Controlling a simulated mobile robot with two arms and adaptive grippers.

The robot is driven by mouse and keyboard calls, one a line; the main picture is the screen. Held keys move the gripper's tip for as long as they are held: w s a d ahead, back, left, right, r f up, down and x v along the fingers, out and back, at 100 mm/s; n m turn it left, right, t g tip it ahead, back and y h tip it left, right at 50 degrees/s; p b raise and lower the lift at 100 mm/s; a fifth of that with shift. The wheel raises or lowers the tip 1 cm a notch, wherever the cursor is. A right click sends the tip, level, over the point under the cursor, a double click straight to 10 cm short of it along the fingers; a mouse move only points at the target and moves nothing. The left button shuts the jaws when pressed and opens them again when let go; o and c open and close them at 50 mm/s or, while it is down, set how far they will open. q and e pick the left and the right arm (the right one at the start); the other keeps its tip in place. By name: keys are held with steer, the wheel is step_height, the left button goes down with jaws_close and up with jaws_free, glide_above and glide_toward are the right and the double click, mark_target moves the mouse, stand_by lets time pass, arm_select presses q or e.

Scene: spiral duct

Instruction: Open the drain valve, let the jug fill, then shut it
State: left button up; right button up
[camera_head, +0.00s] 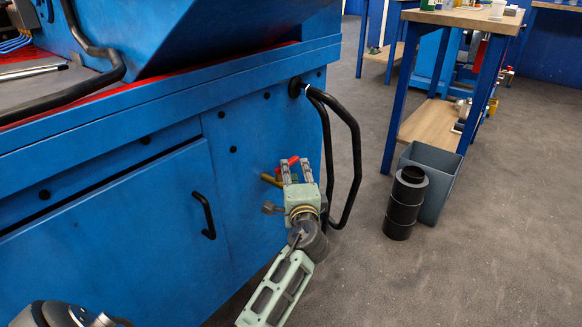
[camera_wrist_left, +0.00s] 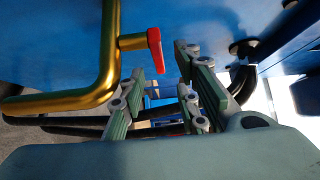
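The drain valve shows as a brass pipe (camera_head: 270,180) on the blue machine's side, with a red lever (camera_head: 293,160). In the left wrist view the brass pipe (camera_wrist_left: 108,60) bends at the left and the red lever (camera_wrist_left: 155,50) sits on a short brass stub. My left gripper (camera_head: 295,171) is at the valve. It is open, and its fingers (camera_wrist_left: 160,85) stand either side of the lever in the left wrist view, with gaps on both sides. I cannot tell how deep the lever lies between them. No jug is seen. My right gripper is not in view.
A black hose loop (camera_head: 355,150) hangs right of the gripper. A black door handle (camera_head: 204,215) is to its left. A grey bin (camera_head: 437,165) and a black cylinder (camera_head: 405,203) stand on the floor by a workbench (camera_head: 465,17). The grey floor between is clear.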

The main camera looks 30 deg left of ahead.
mark_target(293, 164)
arm_select(q)
steer(key=b+x, duration=0.2)
steer(key=x, duration=0.4)
steer(key=shift+w+a, duration=0.15)
steer(key=shift+w, duration=0.1)
steer(key=shift+f, duration=0.1)
jaws_close()
